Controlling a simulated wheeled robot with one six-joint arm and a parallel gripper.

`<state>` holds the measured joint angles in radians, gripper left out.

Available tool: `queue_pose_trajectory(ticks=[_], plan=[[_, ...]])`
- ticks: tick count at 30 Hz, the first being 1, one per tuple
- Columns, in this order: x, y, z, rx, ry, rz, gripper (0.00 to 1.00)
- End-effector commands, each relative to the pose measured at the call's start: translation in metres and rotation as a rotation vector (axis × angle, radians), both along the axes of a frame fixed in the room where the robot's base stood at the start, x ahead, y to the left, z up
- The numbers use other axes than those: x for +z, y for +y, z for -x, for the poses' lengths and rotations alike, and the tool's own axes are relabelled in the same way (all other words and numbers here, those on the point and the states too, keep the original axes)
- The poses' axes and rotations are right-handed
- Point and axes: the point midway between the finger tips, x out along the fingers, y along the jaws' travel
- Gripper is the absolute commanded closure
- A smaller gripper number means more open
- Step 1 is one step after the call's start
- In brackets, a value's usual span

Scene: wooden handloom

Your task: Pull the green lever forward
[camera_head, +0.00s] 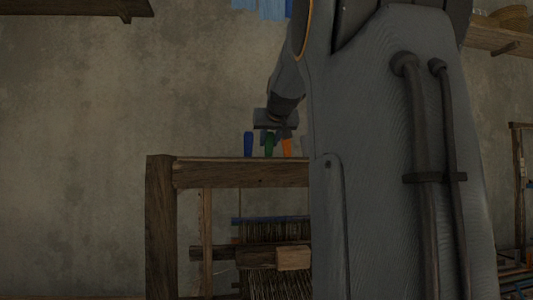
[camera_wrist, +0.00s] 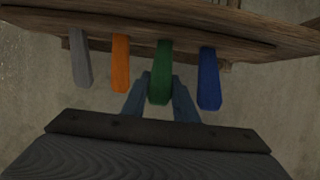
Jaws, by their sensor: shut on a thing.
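The green lever (camera_wrist: 161,75) stands in a row of levers on the loom's top beam, and it also shows in the head view (camera_head: 269,144). My gripper (camera_wrist: 160,88) has one finger on each side of the green lever and is shut on it. In the head view my gripper (camera_head: 271,133) reaches down to the levers from above. The blue lever (camera_wrist: 209,79) and the orange lever (camera_wrist: 121,63) stand on either side, apart from the fingers.
A grey lever (camera_wrist: 80,58) stands beyond the orange one. The wooden loom frame (camera_head: 230,173) with its threads lies below the levers. My own arm hides the loom's right part in the head view. A wooden shelf (camera_head: 75,8) hangs at upper left.

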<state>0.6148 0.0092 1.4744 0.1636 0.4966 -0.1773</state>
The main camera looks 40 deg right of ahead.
Motion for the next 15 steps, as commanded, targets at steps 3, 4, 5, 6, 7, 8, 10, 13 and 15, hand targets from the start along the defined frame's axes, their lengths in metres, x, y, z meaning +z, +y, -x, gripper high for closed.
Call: queue_pose_trajectory(ticks=[3, 4, 5, 6, 7, 8, 10, 13, 15], plan=[[-0.0009, 0.0019, 0.0014, 0.0, -0.033, 0.019, 1.0], [-0.0007, 0.0021, 0.0019, 0.0, -0.039, 0.023, 1.0], [-0.0005, 0.0022, 0.0024, 0.0, -0.044, 0.026, 1.0], [-0.0005, 0.0025, 0.0029, 0.0, -0.05, 0.028, 1.0], [-0.0004, 0.0027, 0.0032, 0.001, -0.054, 0.03, 1.0], [-0.0004, 0.0028, 0.0034, 0.001, -0.057, 0.032, 1.0], [-0.0002, 0.0028, 0.0039, 0.0, -0.063, 0.036, 1.0], [0.0004, 0.0029, 0.0043, 0.0, -0.069, 0.04, 1.0], [0.0007, 0.0029, 0.0046, 0.0, -0.07, 0.042, 1.0]])
